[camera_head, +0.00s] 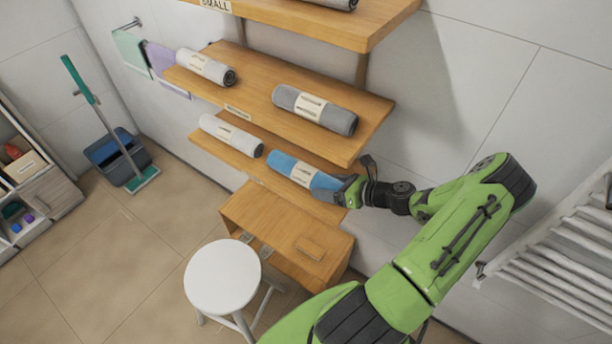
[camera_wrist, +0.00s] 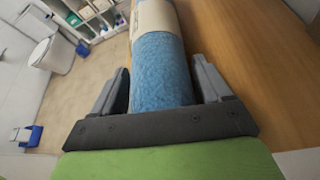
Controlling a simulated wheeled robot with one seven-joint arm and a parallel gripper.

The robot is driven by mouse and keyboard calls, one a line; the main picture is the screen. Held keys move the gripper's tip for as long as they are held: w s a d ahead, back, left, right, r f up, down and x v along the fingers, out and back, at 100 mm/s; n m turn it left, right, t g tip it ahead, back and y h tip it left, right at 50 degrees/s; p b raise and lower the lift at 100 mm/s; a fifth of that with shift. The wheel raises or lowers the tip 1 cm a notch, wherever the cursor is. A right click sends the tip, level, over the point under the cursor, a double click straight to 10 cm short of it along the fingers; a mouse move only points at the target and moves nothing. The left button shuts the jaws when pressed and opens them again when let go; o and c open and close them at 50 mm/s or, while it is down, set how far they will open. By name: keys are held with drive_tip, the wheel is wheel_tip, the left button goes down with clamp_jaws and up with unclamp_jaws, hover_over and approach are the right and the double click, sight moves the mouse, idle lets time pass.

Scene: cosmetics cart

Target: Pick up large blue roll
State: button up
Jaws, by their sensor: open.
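The large blue roll (camera_head: 293,170) lies on the lowest wooden shelf, at its right part, with a pale paper band around its middle. My gripper (camera_head: 343,190) is at the roll's right end in the head view. In the wrist view the blue roll (camera_wrist: 160,70) runs away from me between the two fingers of my gripper (camera_wrist: 163,85). One finger is on each side of the roll. The gripper is open.
A light grey roll (camera_head: 231,135) lies left of the blue roll on the same shelf (camera_head: 262,172). The middle shelf (camera_head: 372,126) above holds two more grey rolls. A wooden cabinet (camera_head: 290,240) stands below, and a white stool (camera_head: 222,278) stands in front. A white rack (camera_head: 560,245) is at right.

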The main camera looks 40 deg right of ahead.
drive_tip(key=shift+r, duration=0.1)
drive_tip(key=c, duration=1)
drive_tip(key=shift+o, duration=0.2)
drive_tip(key=shift+r, duration=0.1)
